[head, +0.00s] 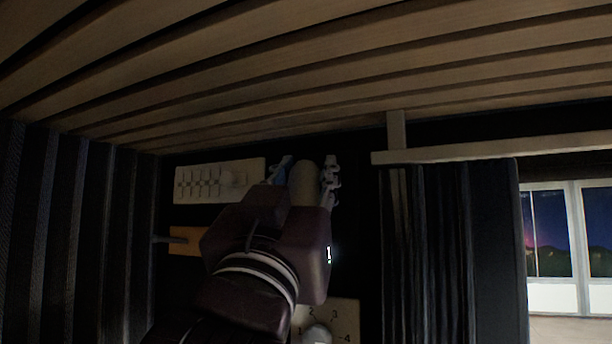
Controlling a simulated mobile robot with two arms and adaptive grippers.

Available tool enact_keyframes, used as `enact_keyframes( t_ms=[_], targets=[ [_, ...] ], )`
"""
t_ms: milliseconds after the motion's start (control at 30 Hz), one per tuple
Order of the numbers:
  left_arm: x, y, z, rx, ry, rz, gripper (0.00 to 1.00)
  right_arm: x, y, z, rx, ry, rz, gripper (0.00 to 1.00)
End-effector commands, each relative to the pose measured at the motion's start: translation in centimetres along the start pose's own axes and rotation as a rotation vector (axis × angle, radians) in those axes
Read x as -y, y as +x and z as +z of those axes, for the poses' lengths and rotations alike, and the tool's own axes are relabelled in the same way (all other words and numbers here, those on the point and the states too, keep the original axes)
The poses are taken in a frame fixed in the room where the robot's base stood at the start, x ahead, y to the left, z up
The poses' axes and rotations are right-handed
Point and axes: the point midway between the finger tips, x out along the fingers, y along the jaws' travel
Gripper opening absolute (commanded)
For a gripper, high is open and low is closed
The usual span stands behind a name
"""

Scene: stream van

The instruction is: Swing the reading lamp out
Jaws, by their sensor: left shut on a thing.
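The reading lamp (305,182) shows as a pale, rounded head against the dark wall panel, near the middle of the head view. My left gripper (306,178) reaches up from below, with one finger on each side of the lamp head, and is shut on it. The gripper body and wrist hide the lower part of the lamp and any arm or mount it has. My right gripper is not in the head view.
A cream switch panel (205,183) is on the wall left of the gripper. An orange-brown block (184,240) sits below it. A numbered dial plate (345,318) is below the gripper. A dark curtain (440,250) hangs at right under a pale rail (490,147). Wooden slats cover the ceiling.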

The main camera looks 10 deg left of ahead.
Motion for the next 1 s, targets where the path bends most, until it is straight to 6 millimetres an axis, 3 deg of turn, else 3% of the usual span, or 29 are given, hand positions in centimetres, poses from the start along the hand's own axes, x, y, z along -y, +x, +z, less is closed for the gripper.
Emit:
enact_keyframes(
  t_ms=[533,1000],
  targets=[
    [-0.11,0.16,-0.16,0.359,0.059,0.060,0.07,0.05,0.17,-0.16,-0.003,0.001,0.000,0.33],
    [-0.07,0.23,-0.05,0.444,0.072,0.073,0.07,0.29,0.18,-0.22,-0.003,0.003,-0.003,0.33]
  ],
)
